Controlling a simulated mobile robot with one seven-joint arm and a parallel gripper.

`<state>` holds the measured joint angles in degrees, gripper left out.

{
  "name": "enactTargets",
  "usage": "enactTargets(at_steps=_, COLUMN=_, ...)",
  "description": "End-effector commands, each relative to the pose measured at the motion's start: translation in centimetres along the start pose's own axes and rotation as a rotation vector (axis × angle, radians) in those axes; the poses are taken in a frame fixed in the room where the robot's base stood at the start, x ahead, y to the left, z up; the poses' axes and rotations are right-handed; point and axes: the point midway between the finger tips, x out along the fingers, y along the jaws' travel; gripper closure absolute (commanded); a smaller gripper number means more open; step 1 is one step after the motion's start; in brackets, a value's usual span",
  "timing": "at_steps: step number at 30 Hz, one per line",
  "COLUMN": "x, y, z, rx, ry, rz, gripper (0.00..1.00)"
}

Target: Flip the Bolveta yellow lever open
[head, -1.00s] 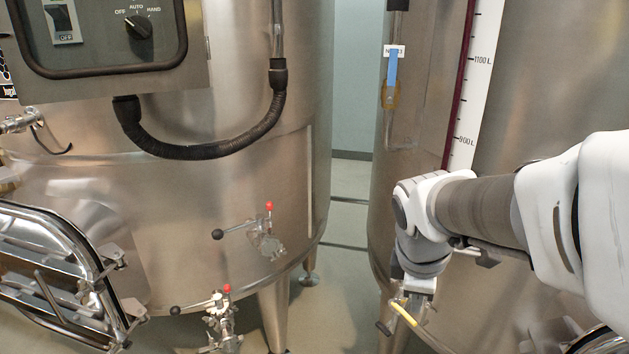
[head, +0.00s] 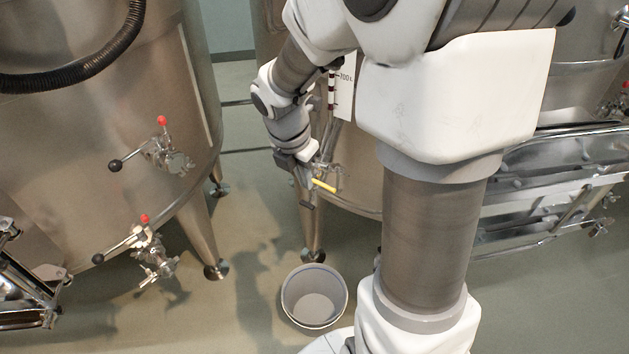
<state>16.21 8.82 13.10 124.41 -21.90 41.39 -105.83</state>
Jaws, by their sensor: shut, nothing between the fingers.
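The yellow lever (head: 324,186) shows in the head view on a small valve (head: 331,168) low on the right vat. It points to the right and slightly down. My gripper (head: 306,197) hangs beside the lever's left end, pointing down, and is shut with nothing in it. The gripper and wrist overlap the lever's left end and part of the valve. I cannot tell whether the fingers touch the lever.
The right vat stands behind my arm, which hides much of it. The left vat (head: 95,130) carries two valves with black-knobbed handles (head: 160,155) (head: 145,245). A grey bucket (head: 314,296) stands on the floor below the gripper. Floor between the vats is clear.

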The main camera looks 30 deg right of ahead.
Motion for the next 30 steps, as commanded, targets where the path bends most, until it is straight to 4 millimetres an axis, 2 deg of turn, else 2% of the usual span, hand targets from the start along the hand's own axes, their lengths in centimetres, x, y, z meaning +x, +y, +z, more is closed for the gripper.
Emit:
enactTargets(at_steps=5, x=0.6, y=0.0, z=-0.1, rx=0.001, ry=0.001, rz=-0.001, gripper=1.00)
enactTargets(at_steps=8, x=1.8, y=-0.1, z=-0.1, rx=0.000, ry=0.002, rz=-0.003, gripper=1.00)
enactTargets(at_steps=20, x=10.2, y=-0.1, z=-0.2, rx=0.001, ry=0.003, rz=-0.004, gripper=1.00)
enactTargets(at_steps=21, x=10.5, y=0.0, z=0.1, rx=0.002, ry=0.001, rz=-0.001, gripper=1.00)
enactTargets(at_steps=24, x=9.8, y=-0.1, z=2.1, rx=0.006, ry=0.000, rz=0.000, gripper=1.00)
enactTargets(at_steps=30, x=9.7, y=0.0, z=3.7, rx=0.003, ry=0.001, rz=0.001, gripper=1.00)
